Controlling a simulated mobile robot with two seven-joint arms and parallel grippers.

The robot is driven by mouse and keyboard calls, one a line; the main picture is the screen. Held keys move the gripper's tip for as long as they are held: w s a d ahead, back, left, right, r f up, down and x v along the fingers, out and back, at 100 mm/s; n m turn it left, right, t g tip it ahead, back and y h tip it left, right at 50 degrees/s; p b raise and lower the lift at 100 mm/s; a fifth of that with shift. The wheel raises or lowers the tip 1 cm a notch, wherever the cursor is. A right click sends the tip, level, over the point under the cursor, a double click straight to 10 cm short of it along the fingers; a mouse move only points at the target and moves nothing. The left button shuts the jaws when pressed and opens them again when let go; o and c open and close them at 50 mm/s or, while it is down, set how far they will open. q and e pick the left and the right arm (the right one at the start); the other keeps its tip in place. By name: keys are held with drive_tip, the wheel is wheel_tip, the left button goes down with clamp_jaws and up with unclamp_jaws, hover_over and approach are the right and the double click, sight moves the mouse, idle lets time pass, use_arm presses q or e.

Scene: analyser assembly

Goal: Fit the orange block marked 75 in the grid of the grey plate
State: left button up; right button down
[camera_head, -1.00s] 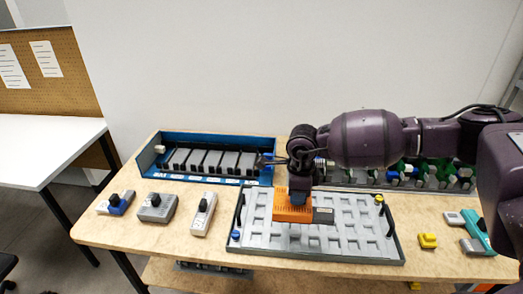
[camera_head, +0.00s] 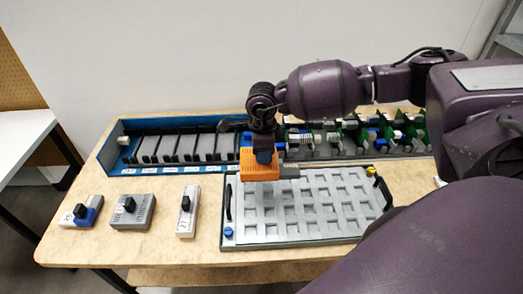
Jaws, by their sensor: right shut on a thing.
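The orange block (camera_head: 259,167) is in my right gripper (camera_head: 264,150), which is shut on it from above. The block has a grey part at its right end. Its marking is too small to read. The grey plate (camera_head: 300,232) lies on the wooden table with a grid of square recesses and dark handles at its left and right. The block is over the plate's back left part and looks raised above it. It hides some of the grid there. My left gripper is not in view.
A blue rack (camera_head: 112,150) with several grey modules stands behind on the left. Green boards (camera_head: 420,130) stand behind on the right. Three modules lie left of the plate: blue-grey (camera_head: 82,212), grey (camera_head: 133,212) and pale (camera_head: 187,212). My right arm hides the table's right side.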

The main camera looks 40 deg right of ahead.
drive_tip(key=shift+w+f+b, duration=0.1)
drive_tip(key=shift+f+b, duration=0.65)
drive_tip(key=shift+f, duration=0.7)
drive_tip(key=shift+f+b, duration=0.9)
drive_tip(key=shift+f, duration=0.7)
drive_tip(key=shift+f+b, duration=0.45)
drive_tip(key=shift+f, duration=0.95)
drive_tip(key=shift+f+b, duration=0.3)
